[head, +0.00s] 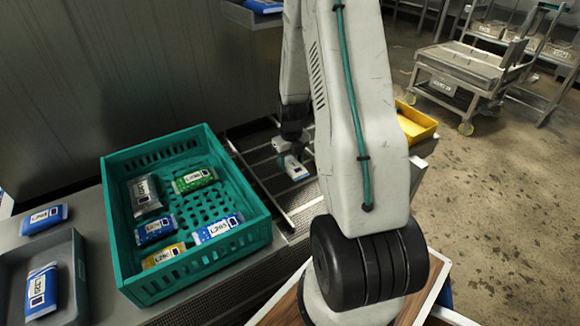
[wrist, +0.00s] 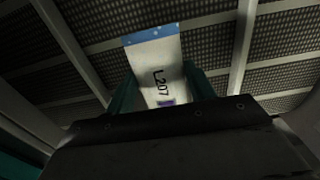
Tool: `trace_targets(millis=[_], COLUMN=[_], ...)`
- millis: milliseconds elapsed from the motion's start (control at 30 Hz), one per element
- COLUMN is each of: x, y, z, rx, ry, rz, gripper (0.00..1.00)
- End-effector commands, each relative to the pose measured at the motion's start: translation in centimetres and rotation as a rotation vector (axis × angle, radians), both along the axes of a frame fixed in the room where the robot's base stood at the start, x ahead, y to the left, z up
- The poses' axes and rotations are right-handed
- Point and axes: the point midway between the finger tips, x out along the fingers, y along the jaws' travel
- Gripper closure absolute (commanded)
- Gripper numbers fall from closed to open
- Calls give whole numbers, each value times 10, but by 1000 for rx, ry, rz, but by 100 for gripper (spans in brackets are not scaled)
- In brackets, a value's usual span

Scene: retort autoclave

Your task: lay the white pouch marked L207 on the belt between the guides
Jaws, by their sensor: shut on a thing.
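The white pouch (wrist: 153,65) marked L207 has a blue speckled end band. My gripper (wrist: 158,95) is shut on it in the wrist view. In the head view the pouch (head: 294,169) hangs from my gripper (head: 287,150), tilted, over the belt (head: 262,172). The belt is a dark mesh with pale metal guides (wrist: 243,50) running across it in the wrist view. The pouch appears above a lane between two guides; its exact height above the mesh cannot be told. My arm hides part of the belt's right side.
A green crate (head: 262,232) with several pouches stands left of the belt. A grey tray (head: 78,275) holds a blue pouch, and another blue pouch (head: 44,219) lies behind it. A yellow bin (head: 416,123) stands beyond the belt. A metal cart (head: 462,75) stands on open floor.

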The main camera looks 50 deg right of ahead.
Motion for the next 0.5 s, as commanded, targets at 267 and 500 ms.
trace_targets(millis=[267,500], x=[2,3], y=[4,5], z=[-36,-36], rx=[0,0], ry=[1,0], rz=[7,8], gripper=[70,70])
